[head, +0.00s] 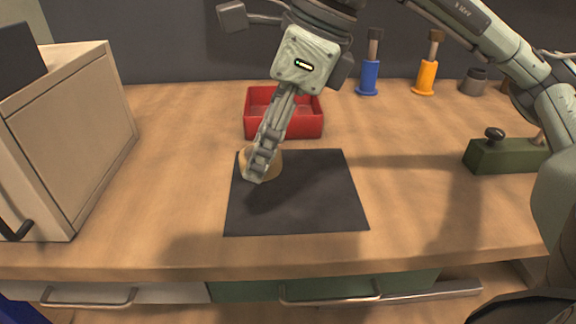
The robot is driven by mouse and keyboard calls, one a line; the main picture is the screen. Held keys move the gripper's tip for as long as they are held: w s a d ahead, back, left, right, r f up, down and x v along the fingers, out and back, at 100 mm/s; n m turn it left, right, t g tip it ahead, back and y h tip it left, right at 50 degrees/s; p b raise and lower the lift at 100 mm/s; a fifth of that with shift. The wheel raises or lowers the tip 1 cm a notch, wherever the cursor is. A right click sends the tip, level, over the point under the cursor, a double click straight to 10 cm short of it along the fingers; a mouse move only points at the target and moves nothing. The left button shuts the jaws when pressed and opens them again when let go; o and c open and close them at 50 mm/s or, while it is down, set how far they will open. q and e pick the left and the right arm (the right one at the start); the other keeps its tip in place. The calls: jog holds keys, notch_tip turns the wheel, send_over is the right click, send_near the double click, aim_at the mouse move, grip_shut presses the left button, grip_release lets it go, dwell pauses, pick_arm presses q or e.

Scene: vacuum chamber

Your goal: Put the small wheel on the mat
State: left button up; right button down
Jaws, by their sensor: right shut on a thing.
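The black mat (310,200) lies flat on the wooden bench. The small wheel (275,164) is a tan, round thing at the mat's back left corner, partly hidden behind my right gripper's fingers. My right gripper (257,172) comes down from above, tilted, and is shut on the small wheel. I cannot tell whether the wheel touches the mat or is held just above it. My left gripper is not in view.
A red tray (285,128) stands just behind the mat. A beige box (75,140) with a black handle is at the left. A blue holder (369,78), an orange holder (426,78) and a green block (502,157) stand to the right. Bench is clear around the mat's sides.

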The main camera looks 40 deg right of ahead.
jog(key=w+d+f, duration=0.1)
jog(key=d, duration=0.1)
jog(key=w+d+f, duration=0.1)
jog(key=d+f, duration=0.1)
jog(key=d, duration=0.1)
jog(key=w+d+f, duration=0.2)
jog(key=d, duration=0.1)
jog(key=shift+w+d+f, duration=0.1)
jog(key=shift+d+f, duration=0.05)
jog(key=shift+f, duration=0.1)
notch_tip(320, 180, down, 4)
jog(key=shift+d+r, duration=0.1)
jog(key=shift+r, duration=0.05)
jog(key=shift+f, duration=0.2)
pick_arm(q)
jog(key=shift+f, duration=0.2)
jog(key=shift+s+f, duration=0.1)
pick_arm(e)
jog(key=shift+f, duration=0.1)
jog(key=c, duration=1)
grip_release()
jog(key=shift+c, duration=0.2)
jog(key=o, duration=0.3)
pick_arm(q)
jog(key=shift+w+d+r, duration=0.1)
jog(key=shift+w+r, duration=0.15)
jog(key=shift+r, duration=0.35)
